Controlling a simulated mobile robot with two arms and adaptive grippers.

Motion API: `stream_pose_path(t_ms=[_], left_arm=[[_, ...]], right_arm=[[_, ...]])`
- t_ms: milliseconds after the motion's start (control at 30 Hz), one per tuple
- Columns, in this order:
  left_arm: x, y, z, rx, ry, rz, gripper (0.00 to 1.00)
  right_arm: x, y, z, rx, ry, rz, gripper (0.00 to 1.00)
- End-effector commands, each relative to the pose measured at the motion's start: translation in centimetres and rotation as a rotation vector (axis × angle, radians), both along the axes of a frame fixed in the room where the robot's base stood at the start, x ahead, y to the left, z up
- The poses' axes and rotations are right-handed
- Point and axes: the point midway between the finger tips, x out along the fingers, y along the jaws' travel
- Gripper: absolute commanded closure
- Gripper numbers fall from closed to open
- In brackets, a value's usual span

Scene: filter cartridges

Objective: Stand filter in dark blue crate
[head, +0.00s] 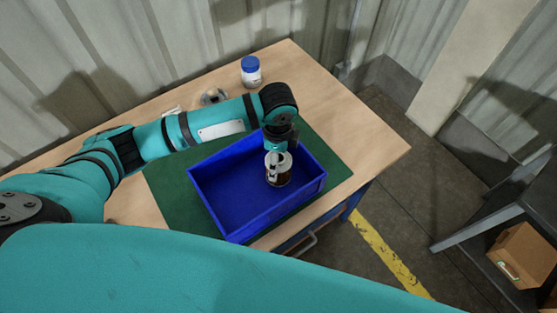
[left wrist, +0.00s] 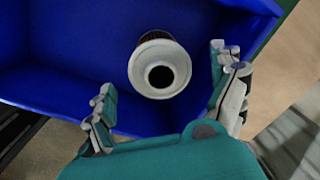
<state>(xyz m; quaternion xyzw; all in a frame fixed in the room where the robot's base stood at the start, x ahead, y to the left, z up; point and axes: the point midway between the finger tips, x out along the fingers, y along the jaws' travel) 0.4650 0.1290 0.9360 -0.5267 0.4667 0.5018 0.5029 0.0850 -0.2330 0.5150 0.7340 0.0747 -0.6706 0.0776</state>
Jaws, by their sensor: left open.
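The filter (head: 284,179) stands upright inside the dark blue crate (head: 275,214), towards its right end; it has a dark pleated side and a pale ring-shaped end cap. In the left wrist view I look down on the filter's cap (left wrist: 160,50) with its dark centre hole, and the crate's blue wall (left wrist: 60,55) is behind it. My left gripper (head: 277,160) is open just above the filter. In the left wrist view its fingers (left wrist: 162,72) are spread to either side, apart from the filter. The gripper partly hides the filter in the head view. My right gripper is not in view.
The crate sits on a green mat (head: 335,165) on a wooden table (head: 375,145). A white jar with a blue lid (head: 251,72) stands at the back. A small round item (head: 213,97) lies behind my left arm. A cardboard box (head: 525,253) is at the far right.

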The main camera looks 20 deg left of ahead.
Motion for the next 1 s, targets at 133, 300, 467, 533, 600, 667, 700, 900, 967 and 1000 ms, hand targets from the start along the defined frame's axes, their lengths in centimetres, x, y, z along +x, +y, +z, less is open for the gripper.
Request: stream_pose_path(t_ms=[133,300,467,533,600,667,700,900,967,1000], left_arm=[[0.0,-0.1,3.4,-0.003,-0.007,-0.001,0.06],[-0.3,-0.2,6.6,-0.002,-0.005,-0.001,0.06],[-0.4,-0.2,8.3,-0.001,-0.002,-0.001,0.06],[-0.5,-0.2,8.7,-0.001,-0.001,0.0,0.06],[-0.5,-0.1,8.9,0.0,0.0,0.0,0.06],[-0.5,-0.1,8.9,0.0,0.0,0.0,0.06],[-0.5,-0.1,8.9,0.0,0.0,0.0,0.06],[-0.5,-0.2,8.9,0.0,0.0,0.0,0.06],[-0.5,-0.2,8.9,-0.001,0.0,0.0,0.06],[-0.5,-0.2,8.8,-0.001,0.001,-0.001,0.06]], right_arm=[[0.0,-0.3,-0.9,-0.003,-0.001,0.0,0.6],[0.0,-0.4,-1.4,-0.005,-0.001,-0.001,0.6],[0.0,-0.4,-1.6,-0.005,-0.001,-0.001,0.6],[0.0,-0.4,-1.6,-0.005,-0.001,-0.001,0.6],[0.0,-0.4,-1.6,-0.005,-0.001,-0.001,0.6],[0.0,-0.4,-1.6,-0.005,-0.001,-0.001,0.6],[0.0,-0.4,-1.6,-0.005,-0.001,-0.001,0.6],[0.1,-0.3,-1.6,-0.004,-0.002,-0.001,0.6],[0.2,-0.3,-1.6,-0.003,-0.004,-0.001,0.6],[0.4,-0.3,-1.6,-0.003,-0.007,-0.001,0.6]])
